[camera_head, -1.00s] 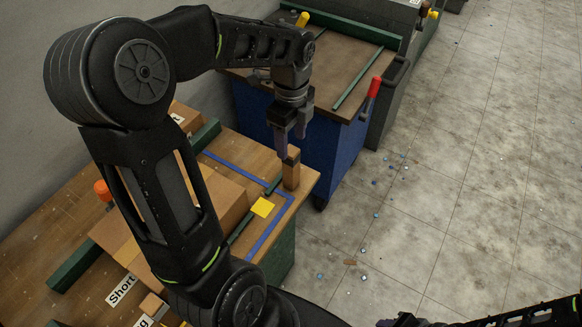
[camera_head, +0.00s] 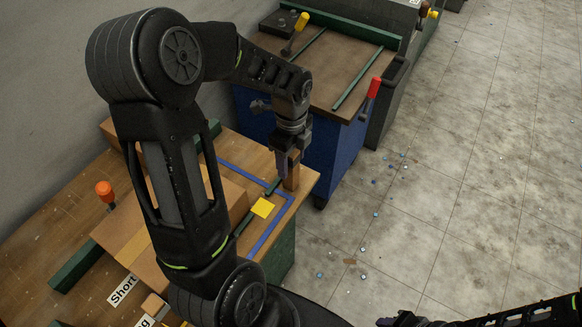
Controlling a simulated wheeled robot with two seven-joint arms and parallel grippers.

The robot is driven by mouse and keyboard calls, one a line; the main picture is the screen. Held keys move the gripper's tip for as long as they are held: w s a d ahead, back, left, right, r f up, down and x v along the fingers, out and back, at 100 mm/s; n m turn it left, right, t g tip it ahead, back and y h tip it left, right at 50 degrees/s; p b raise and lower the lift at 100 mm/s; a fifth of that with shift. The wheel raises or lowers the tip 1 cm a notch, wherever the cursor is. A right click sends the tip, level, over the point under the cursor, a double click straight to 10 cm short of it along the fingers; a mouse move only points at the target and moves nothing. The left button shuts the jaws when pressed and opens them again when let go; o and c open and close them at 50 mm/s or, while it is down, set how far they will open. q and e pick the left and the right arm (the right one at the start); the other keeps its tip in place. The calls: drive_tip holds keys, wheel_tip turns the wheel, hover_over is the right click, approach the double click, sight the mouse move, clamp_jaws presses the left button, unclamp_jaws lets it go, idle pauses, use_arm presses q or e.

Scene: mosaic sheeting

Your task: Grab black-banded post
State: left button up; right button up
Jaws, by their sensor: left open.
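The wooden post (camera_head: 292,178) stands upright near the right corner of the wooden workbench (camera_head: 234,146). My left gripper (camera_head: 285,165) is open and points down at the post. One finger overlaps the post's left side, and the gripper covers its upper part. The black band is hidden here. I cannot tell whether the fingers touch the post. My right gripper (camera_head: 400,320) shows only at the bottom edge, partly cut off, and its jaws are unclear.
Cardboard boxes (camera_head: 228,193) stand behind my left arm. A blue cabinet (camera_head: 335,150) with a red-handled tool (camera_head: 374,88) is beyond. The floor at right has scattered bits.

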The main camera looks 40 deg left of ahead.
use_arm(q)
drive_tip(key=shift+f, duration=0.2)
drive_tip(key=shift+c, duration=0.2)
clamp_jaws()
idle(0.7)
